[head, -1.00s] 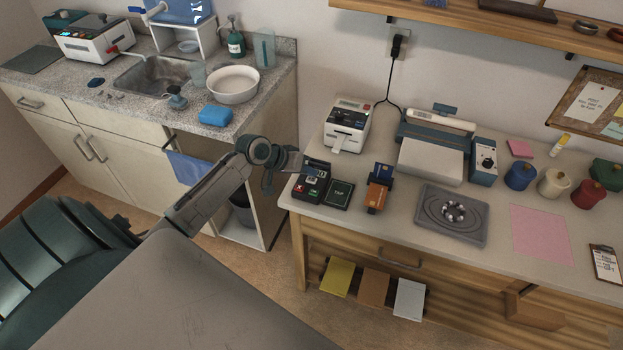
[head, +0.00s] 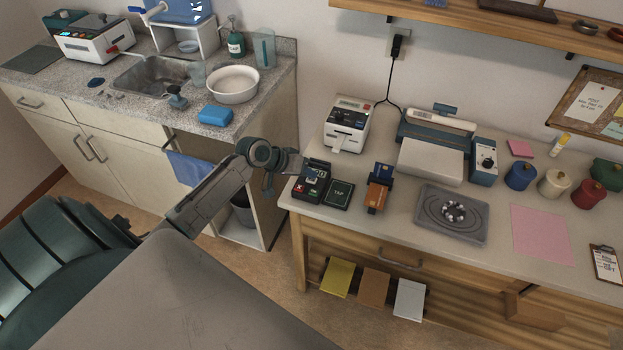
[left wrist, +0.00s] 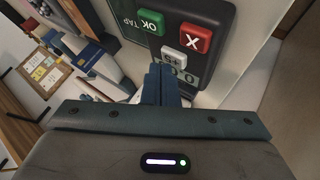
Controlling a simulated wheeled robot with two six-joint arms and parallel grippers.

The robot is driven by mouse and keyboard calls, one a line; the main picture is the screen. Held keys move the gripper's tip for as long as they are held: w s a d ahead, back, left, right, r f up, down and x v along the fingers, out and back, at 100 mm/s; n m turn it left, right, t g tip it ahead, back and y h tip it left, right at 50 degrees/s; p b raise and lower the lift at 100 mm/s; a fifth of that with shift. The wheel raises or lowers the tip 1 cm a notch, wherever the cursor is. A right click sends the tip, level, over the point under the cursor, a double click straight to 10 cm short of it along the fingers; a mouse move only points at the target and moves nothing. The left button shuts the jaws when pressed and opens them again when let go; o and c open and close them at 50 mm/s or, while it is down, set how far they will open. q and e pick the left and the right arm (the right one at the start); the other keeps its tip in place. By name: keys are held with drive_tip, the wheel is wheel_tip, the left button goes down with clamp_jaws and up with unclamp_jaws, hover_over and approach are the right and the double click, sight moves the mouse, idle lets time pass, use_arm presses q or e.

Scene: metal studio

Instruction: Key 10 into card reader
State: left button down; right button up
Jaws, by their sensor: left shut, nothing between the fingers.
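The card reader (head: 312,183) is a dark terminal at the left end of the wooden counter, beside a dark green TAP pad (head: 338,194). In the left wrist view the reader (left wrist: 215,22) shows a green OK key (left wrist: 151,22), a red X key (left wrist: 195,39) and a pale key (left wrist: 172,55) with a small, unclear label. A display strip lies partly behind my fingers. My left gripper (head: 299,166) is shut and empty, close over the reader; its blue fingertips (left wrist: 166,82) appear just beside the pale key. Contact cannot be told. My right gripper is not in view.
An orange card holder (head: 377,197) with a blue card stands right of the pad. A white printer (head: 347,125) is behind. A grey tray (head: 432,228) lies further right. The counter's left edge is close to the reader; a sink counter (head: 262,85) stands to the left.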

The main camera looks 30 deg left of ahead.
use_arm(q)
drive_tip(key=shift+f, duration=0.45)
idle(0.6)
drive_tip(key=shift+r, duration=0.1)
drive_tip(key=shift+r+p, duration=0.75)
drive_tip(key=shift+r, duration=0.05)
drive_tip(key=shift+p, duration=0.3)
drive_tip(key=shift+f, duration=0.2)
drive_tip(key=shift+f, duration=0.25)
